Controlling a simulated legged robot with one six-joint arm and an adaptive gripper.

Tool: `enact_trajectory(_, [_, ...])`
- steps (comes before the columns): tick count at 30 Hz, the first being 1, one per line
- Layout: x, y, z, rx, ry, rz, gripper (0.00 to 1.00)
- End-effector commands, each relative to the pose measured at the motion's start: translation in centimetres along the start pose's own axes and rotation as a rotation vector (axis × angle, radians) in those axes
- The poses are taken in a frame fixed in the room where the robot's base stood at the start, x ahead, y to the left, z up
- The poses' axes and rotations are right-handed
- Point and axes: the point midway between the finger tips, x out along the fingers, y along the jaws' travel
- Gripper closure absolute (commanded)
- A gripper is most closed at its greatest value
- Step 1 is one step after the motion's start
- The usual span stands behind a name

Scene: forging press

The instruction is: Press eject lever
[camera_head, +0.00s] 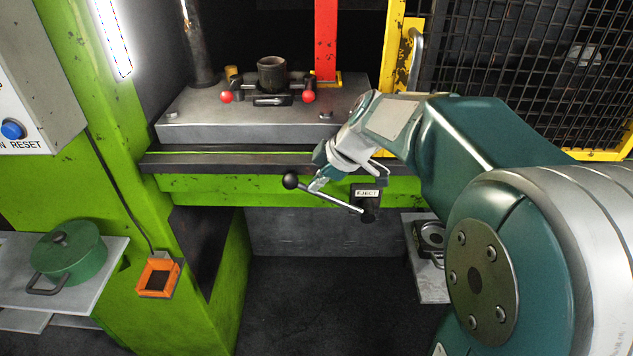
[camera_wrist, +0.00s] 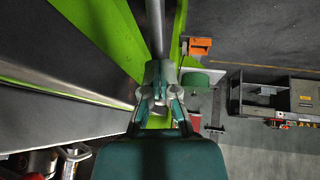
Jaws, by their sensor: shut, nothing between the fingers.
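The eject lever (camera_head: 335,201) sticks out from a black block labelled EJECT (camera_head: 366,196) on the green press front. It is a thin metal rod, slanting up to the left to a black ball knob (camera_head: 290,181). My gripper (camera_head: 318,182) is at the rod, close to the right of the knob, with its fingers pointing down-left. In the wrist view my gripper (camera_wrist: 158,78) is shut and empty, and a grey rod (camera_wrist: 155,25) runs down to its fingertips. I cannot tell whether they touch the rod.
Above the lever is the press bed (camera_head: 215,133) with a dark cylindrical die (camera_head: 271,75) and two red balls. A green pot (camera_head: 68,252) stands on a shelf at left, near an orange box (camera_head: 158,275). A mesh guard (camera_head: 520,75) is at right. The floor below is clear.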

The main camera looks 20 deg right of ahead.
Motion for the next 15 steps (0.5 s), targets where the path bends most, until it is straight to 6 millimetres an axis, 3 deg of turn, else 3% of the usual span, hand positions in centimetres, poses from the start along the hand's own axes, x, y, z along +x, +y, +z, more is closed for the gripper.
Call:
enact_trajectory(8, [1.7, -0.5, -0.4, -0.027, -0.106, -0.006, 1.0])
enact_trajectory(15, [4.6, -1.1, -0.4, -0.067, -0.299, -0.008, 1.0])
